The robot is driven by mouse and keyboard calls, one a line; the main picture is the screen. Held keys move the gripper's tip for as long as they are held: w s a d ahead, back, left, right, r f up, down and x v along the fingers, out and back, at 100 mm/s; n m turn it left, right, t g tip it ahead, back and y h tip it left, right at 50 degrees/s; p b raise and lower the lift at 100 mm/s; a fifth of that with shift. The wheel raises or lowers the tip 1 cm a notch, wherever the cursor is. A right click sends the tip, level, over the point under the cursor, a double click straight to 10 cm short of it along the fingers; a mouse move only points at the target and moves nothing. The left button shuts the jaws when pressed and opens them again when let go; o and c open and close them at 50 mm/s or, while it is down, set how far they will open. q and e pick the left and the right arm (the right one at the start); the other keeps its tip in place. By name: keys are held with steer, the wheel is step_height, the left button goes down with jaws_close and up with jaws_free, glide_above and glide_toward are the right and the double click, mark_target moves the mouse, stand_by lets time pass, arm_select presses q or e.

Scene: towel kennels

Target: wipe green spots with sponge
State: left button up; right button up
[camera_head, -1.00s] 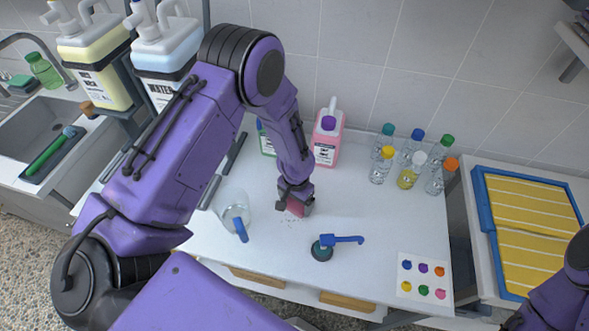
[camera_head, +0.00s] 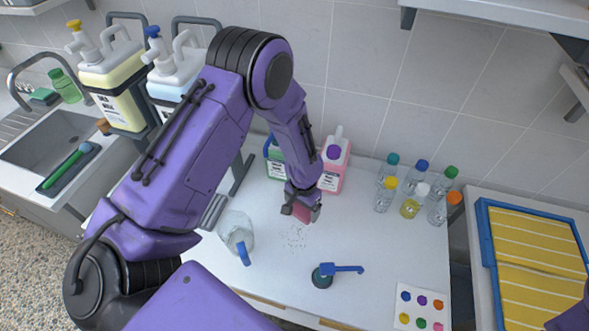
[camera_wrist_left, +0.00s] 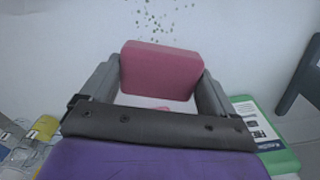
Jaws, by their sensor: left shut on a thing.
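My left gripper (camera_head: 302,211) is shut on a pink sponge (camera_head: 301,214). The sponge also shows between the fingers in the left wrist view (camera_wrist_left: 160,71). A patch of small green spots (camera_head: 295,236) lies on the white tabletop (camera_head: 375,240), just in front of the sponge in the head view. The spots (camera_wrist_left: 158,14) also show at the top edge of the left wrist view, apart from the sponge. I cannot tell whether the sponge touches the table. My right gripper is out of view; only part of that arm shows at the lower right edge.
A clear jug with a blue handle (camera_head: 236,232) stands left of the spots. A blue-handled tool (camera_head: 338,269) lies in front. A pink jug (camera_head: 334,165) and a green container (camera_head: 274,160) stand behind the gripper. Several small bottles (camera_head: 411,204) stand to the right.

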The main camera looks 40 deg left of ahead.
arm_select(q)
steer(key=shift+s+r, duration=0.1)
steer(key=shift+r, duration=0.85)
